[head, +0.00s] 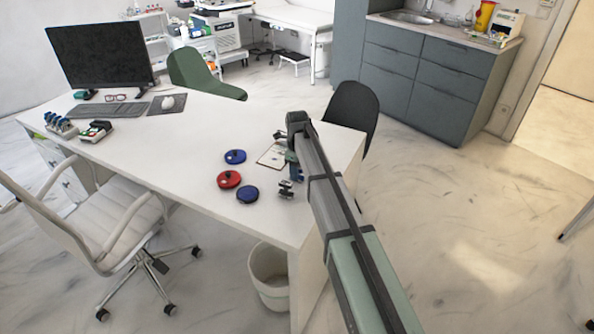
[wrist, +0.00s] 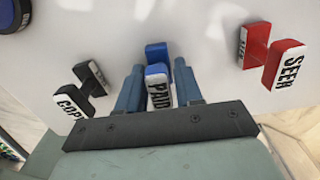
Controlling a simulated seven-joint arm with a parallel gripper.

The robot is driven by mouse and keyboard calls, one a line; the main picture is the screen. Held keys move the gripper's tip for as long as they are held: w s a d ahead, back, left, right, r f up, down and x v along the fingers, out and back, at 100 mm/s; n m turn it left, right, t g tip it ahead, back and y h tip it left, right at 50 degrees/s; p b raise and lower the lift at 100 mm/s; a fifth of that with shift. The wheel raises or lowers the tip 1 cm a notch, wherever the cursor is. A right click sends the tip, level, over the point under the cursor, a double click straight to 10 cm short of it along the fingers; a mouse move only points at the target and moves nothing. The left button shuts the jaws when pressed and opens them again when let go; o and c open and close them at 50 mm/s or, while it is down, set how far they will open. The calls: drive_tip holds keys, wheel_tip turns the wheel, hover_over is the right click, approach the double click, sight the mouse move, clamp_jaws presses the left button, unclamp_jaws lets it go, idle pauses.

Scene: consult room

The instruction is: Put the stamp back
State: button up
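A blue stamp with a white face reading "PAID" (wrist: 158,92) is between the two blue fingers of my gripper (wrist: 158,85) in the wrist view. The fingers sit close against its sides and look shut on it. In the head view my gripper (head: 294,166) is over the desk's right end, and the arm partly hides what is there. A black stamp reading "COPY" (wrist: 72,108) lies left of my gripper in the wrist view. I cannot tell whether the blue stamp touches the desk.
Blue (head: 235,157), red (head: 229,180) and dark blue (head: 247,195) round pads lie left of my gripper. A sheet (head: 270,156) lies beside it. A rack-like holder (head: 60,124) and monitor (head: 100,54) stand at the desk's left. The middle of the white desk (head: 185,140) is clear.

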drive_tip(key=shift+o, duration=1.4)
wheel_tip(320, 180, up, 12)
drive_tip(key=shift+r, duration=0.15)
